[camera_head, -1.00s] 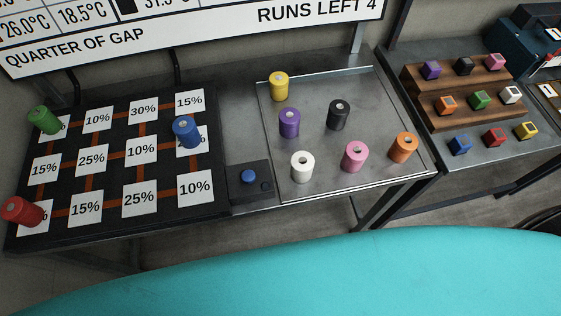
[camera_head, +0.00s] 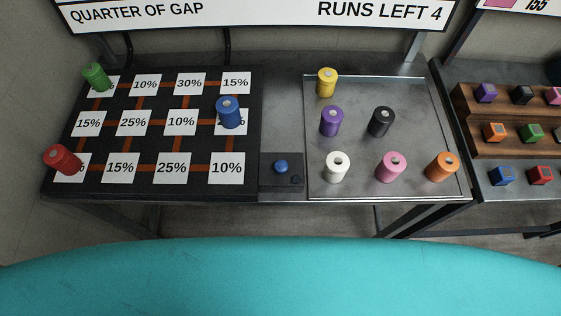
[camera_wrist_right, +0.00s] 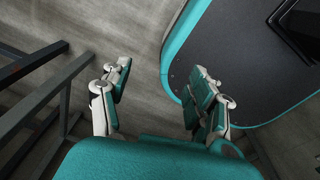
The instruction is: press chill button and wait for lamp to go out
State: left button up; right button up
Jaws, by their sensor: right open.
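A blue round button (camera_head: 281,166) sits on a small dark box (camera_head: 268,185) at the front of the table, between the percentage board and the metal tray. A small dark round spot (camera_head: 296,180), perhaps a lamp, is beside it and looks unlit. Neither gripper shows in the head view. My right gripper (camera_wrist_right: 160,88) is in the right wrist view, open and empty, with bare floor between its fingers. The button is not in the right wrist view.
A black board (camera_head: 150,190) with percentage cards carries green, red and blue cylinders. A metal tray (camera_head: 395,92) holds several coloured cylinders. A wooden stepped rack (camera_head: 510,118) with coloured cubes stands at right. A sign above reads "RUNS LEFT 4".

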jog(key=shift+w, duration=0.45)
jog(key=c, duration=0.7)
jog(key=shift+a, duration=0.1)
jog(key=c, duration=0.4)
jog(key=shift+a, duration=0.15)
grip_shut()
jog(key=shift+a, duration=0.1)
jog(key=shift+s+d, duration=0.15)
jog(key=shift+d, duration=0.15)
